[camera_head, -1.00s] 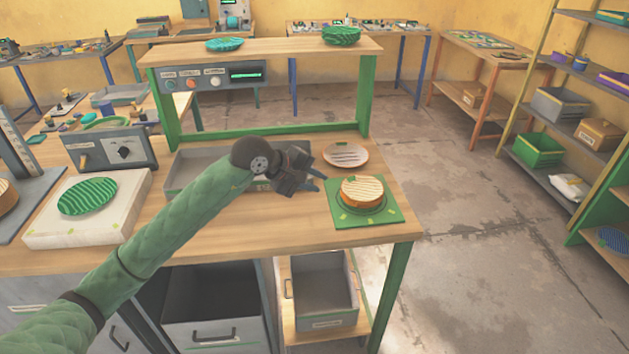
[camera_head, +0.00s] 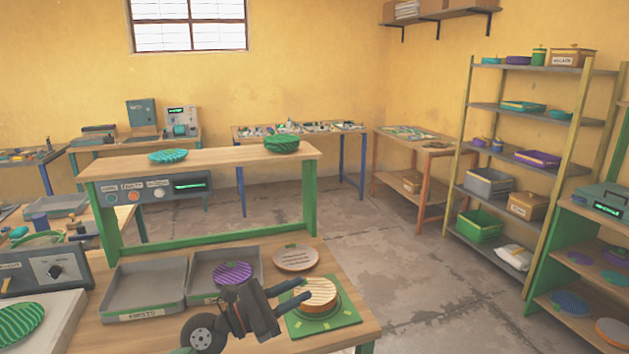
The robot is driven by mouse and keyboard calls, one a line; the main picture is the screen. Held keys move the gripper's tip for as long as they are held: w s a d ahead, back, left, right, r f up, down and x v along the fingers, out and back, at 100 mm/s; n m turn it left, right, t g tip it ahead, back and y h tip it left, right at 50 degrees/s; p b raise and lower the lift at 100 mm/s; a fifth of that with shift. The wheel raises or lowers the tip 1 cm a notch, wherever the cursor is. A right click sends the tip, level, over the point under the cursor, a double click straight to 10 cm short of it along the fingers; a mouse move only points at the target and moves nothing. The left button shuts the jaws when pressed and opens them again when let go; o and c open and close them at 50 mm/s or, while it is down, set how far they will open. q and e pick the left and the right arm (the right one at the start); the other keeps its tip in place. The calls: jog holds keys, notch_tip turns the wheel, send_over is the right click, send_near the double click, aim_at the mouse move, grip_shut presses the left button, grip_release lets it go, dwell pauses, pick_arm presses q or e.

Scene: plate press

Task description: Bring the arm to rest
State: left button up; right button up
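My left gripper (camera_head: 306,291) is near the bottom of the view, with two dark fingers pointing right. The fingers stand apart with nothing visible held between them. They overlap the left side of a round tan ribbed piece (camera_head: 317,290) in the picture; I cannot tell whether they touch it. The piece sits on a green square mat (camera_head: 335,322) at the bench's right front. My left arm is mostly below the picture edge. My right gripper is not in view.
A grey tray (camera_head: 226,255) holds a purple ribbed plate (camera_head: 233,273). An empty grey tray (camera_head: 146,283) is left of it. A pale round plate (camera_head: 295,258) lies behind the mat. A raised shelf (camera_head: 210,158) spans the bench's back. Open floor (camera_head: 420,290) lies to the right.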

pick_arm(q)
jog(key=s+a+f+n+t+y, duration=0.1)
jog(key=a+n+t+y, duration=0.5)
jog(key=n, duration=0.7)
jog(key=a+f+n+t+y, duration=0.1)
jog(key=a+n+t+y, duration=0.5)
jog(key=n, duration=0.7)
jog(key=s+a+f+n+g+y, duration=0.25)
jog(key=f+n+y, duration=0.25)
jog(key=f+n, duration=0.25)
jog(key=s+a+f+n+g+y, duration=0.2)
jog(key=s+a+f+n+y, duration=0.15)
jog(key=f+n, duration=0.4)
jog(key=s+f+n+g+h, duration=0.1)
jog(key=s+f+n+g, duration=0.4)
jog(key=s+f+g, duration=0.5)
jog(key=s+f+n+g+h, duration=0.1)
jog(key=s+f+n+g, duration=0.2)
jog(key=s+f+n, duration=0.7)
jog(key=s+d+f+m+g+h, duration=0.1)
jog(key=s+d+f+m+g, duration=0.1)
jog(key=s+d+f+m, duration=0.2)
jog(key=shift+s+d+f+m, duration=0.4)
jog(key=shift+s+d+f, duration=0.1)
jog(key=shift+s+d, duration=0.65)
jog(key=shift+w+d, duration=0.1)
jog(key=shift+w, duration=0.05)
